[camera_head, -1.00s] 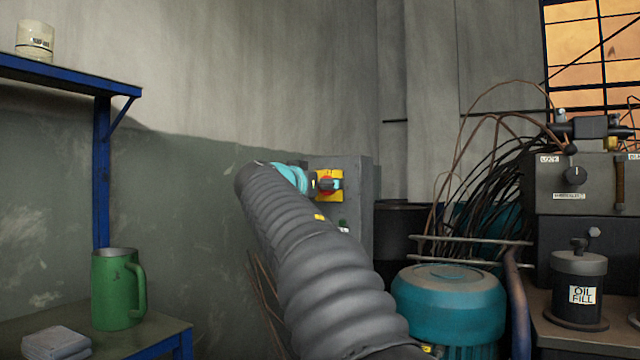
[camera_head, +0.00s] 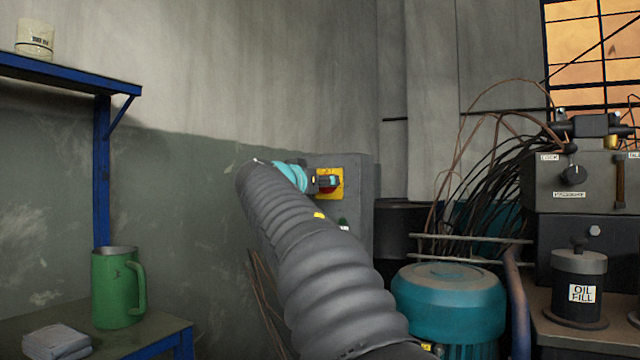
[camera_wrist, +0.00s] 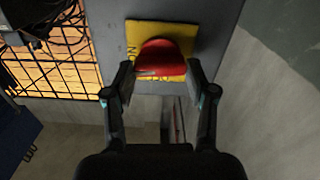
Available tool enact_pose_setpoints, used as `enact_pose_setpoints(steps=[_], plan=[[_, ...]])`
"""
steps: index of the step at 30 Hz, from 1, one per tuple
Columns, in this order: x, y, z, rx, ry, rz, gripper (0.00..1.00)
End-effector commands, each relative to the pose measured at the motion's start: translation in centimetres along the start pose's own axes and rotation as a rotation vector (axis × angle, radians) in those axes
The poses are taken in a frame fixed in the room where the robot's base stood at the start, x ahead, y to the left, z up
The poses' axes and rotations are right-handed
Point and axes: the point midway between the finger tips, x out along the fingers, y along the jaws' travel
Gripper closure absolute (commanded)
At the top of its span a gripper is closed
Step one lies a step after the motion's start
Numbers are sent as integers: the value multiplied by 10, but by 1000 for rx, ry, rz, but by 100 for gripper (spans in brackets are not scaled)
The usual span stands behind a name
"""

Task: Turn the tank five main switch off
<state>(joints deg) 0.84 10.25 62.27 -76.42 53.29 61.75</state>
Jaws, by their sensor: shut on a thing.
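The main switch has a red rotary handle (camera_wrist: 163,57) on a yellow plate (camera_wrist: 132,38), which carries partly hidden dark lettering. The plate is fixed to a grey cabinet (camera_head: 361,200) on the back wall. In the head view the red handle (camera_head: 328,190) shows only in part behind my fingers. My gripper (camera_wrist: 161,74) is shut on the red handle, one finger on each side of it. In the head view my gripper (camera_head: 327,181) reaches the plate from the left. I cannot read the switch position or a tank number.
A green button (camera_head: 343,221) sits low on the cabinet. A teal motor (camera_head: 448,300) and dark cables stand to the right. A bench with an oil fill pot (camera_head: 579,285) is at far right. A green jug (camera_head: 115,290) stands on a table at left.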

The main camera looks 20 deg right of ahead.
Motion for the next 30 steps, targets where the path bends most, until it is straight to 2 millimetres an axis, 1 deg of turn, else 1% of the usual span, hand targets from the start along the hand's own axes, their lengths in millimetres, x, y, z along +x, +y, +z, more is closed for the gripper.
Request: enact_pose_setpoints(steps=[8,30], plan=[[0,-1,0,-228,0,0,79],[0,-3,0,-933,0,1,79]])
